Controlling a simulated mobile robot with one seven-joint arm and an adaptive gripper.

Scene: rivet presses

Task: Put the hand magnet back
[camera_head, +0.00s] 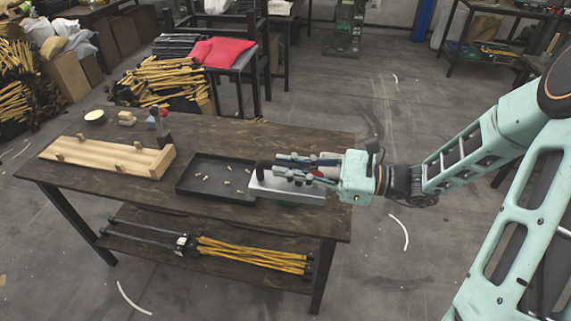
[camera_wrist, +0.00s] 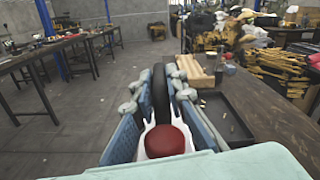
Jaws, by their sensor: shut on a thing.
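The hand magnet (camera_head: 286,189) is a long silver-grey body with a black handle, held at the right end of the table. In the wrist view its black handle (camera_wrist: 177,92) rises between the fingers and a red knob (camera_wrist: 165,140) sits on a pale base nearer the camera. My gripper (camera_head: 285,165) is shut on the magnet. The magnet is beside the right end of the black tray (camera_head: 186,188) and partly overlaps it in the picture; I cannot tell whether it touches the table. A sliver of green (camera_head: 287,204) shows just under it.
The tray holds several small rivets (camera_head: 227,183). A wooden board (camera_head: 90,158) with pegs lies left on the dark table (camera_head: 290,226). A red-topped tool (camera_head: 162,124), a small block and a round tin stand behind it. A lower shelf holds yellow-legged stands (camera_head: 250,254).

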